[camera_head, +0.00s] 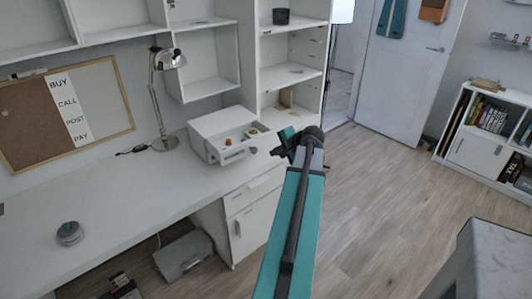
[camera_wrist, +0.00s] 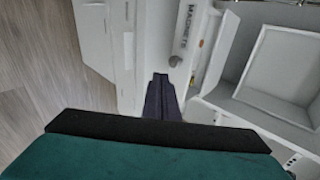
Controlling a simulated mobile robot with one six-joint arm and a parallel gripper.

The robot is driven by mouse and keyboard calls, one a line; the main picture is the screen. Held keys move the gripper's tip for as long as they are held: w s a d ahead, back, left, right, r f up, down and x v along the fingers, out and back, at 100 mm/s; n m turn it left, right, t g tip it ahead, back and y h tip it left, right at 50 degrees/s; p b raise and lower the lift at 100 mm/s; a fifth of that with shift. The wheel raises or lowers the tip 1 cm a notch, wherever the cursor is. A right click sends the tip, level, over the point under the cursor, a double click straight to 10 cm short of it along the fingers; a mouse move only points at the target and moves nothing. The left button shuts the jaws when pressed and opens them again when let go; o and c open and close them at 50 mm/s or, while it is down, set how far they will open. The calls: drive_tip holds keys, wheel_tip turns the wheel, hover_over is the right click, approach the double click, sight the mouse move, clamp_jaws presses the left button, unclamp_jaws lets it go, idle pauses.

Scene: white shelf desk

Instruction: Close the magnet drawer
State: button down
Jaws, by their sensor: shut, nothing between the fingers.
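The magnet drawer (camera_head: 236,155) is pulled open from a small white box (camera_head: 207,122) on the desk, with small colored items inside. In the wrist view, its white front (camera_wrist: 186,42) carries a "MAGNETS" label and a round grey knob (camera_wrist: 175,61). The open inside (camera_wrist: 214,55) shows behind that front. My gripper (camera_head: 284,142) is to the right of the drawer in the head view. In the wrist view, my dark gripper fingers (camera_wrist: 160,80) are together and empty, close to the knob in the picture. I cannot tell whether they touch the drawer front.
The white desk (camera_head: 110,210) has a silver lamp (camera_head: 163,100) left of the box and a round grey object (camera_head: 69,233) near its front. White shelves (camera_head: 290,80) stand behind the box. Closed desk drawers (camera_head: 253,205) are below. The wooden floor (camera_head: 375,190) to the right is open.

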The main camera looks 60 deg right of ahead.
drive_tip(key=p, duration=0.2)
approach(255, 153)
wheel_tip(255, 153, down, 4)
drive_tip(key=shift+w+d+r+p, duration=0.1)
drive_tip(key=shift+w+d+p, duration=0.2)
drive_tip(key=shift+w, duration=0.35)
drive_tip(key=shift+w+d+f+p, duration=0.1)
drive_tip(key=shift+w+d+p, duration=0.15)
drive_tip(key=shift+w, duration=0.4)
drive_tip(key=shift+w+d+r+p, duration=0.1)
drive_tip(key=shift+w+d+p, duration=0.15)
drive_tip(key=shift+w, duration=0.35)
